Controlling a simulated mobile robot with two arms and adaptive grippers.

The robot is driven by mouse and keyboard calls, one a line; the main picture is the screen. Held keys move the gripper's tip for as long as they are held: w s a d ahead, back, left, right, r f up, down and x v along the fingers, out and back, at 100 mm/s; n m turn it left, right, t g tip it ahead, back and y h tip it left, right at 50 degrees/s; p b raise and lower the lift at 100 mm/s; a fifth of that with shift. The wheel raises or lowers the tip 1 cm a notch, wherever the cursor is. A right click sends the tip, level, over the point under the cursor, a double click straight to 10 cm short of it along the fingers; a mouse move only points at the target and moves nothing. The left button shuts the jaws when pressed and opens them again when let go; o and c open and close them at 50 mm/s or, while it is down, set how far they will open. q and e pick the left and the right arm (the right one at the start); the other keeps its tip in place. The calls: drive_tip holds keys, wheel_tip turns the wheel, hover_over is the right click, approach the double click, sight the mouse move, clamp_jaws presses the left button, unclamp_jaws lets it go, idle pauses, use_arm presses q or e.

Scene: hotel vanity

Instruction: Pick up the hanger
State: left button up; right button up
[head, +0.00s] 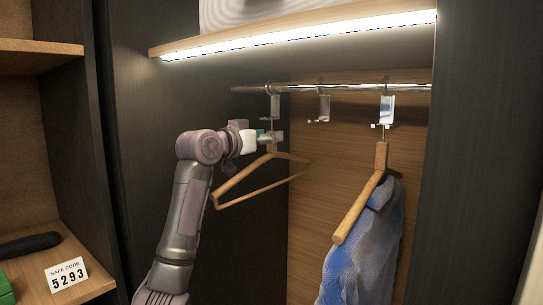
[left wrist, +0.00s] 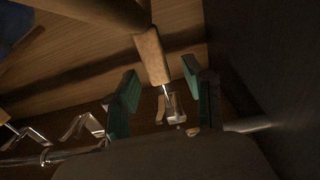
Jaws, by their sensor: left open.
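An empty wooden hanger (head: 262,192) hangs at the left of the closet, below the metal rail (head: 350,88). My left gripper (head: 272,137) is at the top of this hanger, by its neck. In the left wrist view, the two green-padded fingers of my left gripper (left wrist: 164,100) stand apart. The hanger's wooden neck (left wrist: 152,56) and thin metal stem show between and just beyond the fingertips, with a metal holder behind. I cannot tell whether a finger touches it. My right gripper is not in view.
A second wooden hanger (head: 358,207) with a blue-grey garment (head: 365,245) hangs at the right. An empty metal holder (head: 323,108) is between them on the rail. A lit shelf (head: 300,35) is above. Dark side walls close in the closet; a safe code card (head: 66,275) stands at the lower left.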

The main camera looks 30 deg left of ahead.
use_arm(q)
drive_tip(key=shift+w+d+r+p, duration=0.15)
drive_tip(key=shift+w+p, duration=0.25)
drive_tip(key=shift+w, duration=0.6)
drive_tip(key=shift+w+f, duration=0.2)
drive_tip(key=shift+f, duration=0.05)
drive_tip(key=shift+s, duration=0.1)
clamp_jaws()
drive_tip(key=shift+r, duration=0.1)
